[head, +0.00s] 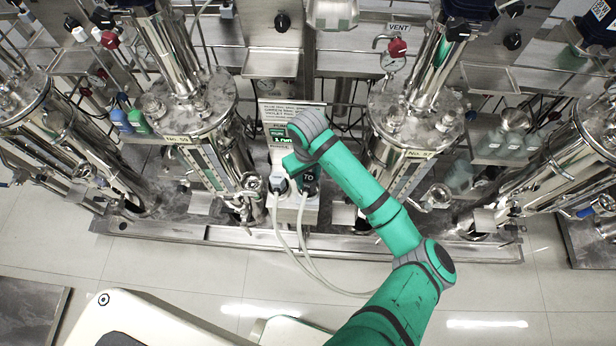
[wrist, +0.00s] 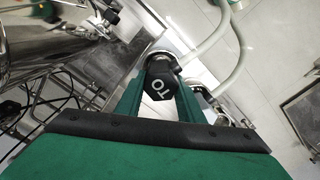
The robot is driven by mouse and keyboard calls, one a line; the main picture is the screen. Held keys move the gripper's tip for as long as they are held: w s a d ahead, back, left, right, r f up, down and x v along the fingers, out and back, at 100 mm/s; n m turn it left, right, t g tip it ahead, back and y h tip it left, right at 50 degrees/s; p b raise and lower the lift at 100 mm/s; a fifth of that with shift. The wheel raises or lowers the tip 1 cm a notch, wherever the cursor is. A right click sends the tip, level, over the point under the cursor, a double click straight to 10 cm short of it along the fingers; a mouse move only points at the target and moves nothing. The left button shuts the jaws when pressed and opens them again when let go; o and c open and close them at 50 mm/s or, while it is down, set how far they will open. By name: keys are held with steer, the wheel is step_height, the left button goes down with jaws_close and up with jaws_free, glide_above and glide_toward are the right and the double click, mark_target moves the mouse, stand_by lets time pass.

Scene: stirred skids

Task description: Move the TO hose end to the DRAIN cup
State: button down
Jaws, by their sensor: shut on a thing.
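The TO hose end (wrist: 160,88) is a dark, faceted cap with white letters "TO" and a pale hose behind it. My gripper (wrist: 159,94) has its two green fingers on either side of it and is shut on it. In the head view, the TO hose end (head: 309,181) is beside my gripper, over a narrow metal shelf (head: 295,214) at the centre panel. A second hose end (head: 278,184) sits to its left on the same shelf. I see no readable DRAIN label. I cannot tell whether the TO end is still inside a cup.
Two pale hoses (head: 300,238) loop down from the shelf to the floor. Steel vessels stand on both sides, labelled No. tags (head: 178,140). A red-knobbed VENT valve (head: 397,47) is above right. The tiled floor in front is mostly open.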

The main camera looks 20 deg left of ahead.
steer(key=shift+a+f, duration=0.1)
steer(key=shift+f, duration=0.15)
steer(key=shift+s+f, duration=0.1)
steer(key=shift+f, duration=0.15)
steer(key=c, duration=1.1)
jaws_free()
steer(key=shift+r, duration=0.5)
step_height(320, 180, up, 23)
steer(key=shift+f, duration=0.1)
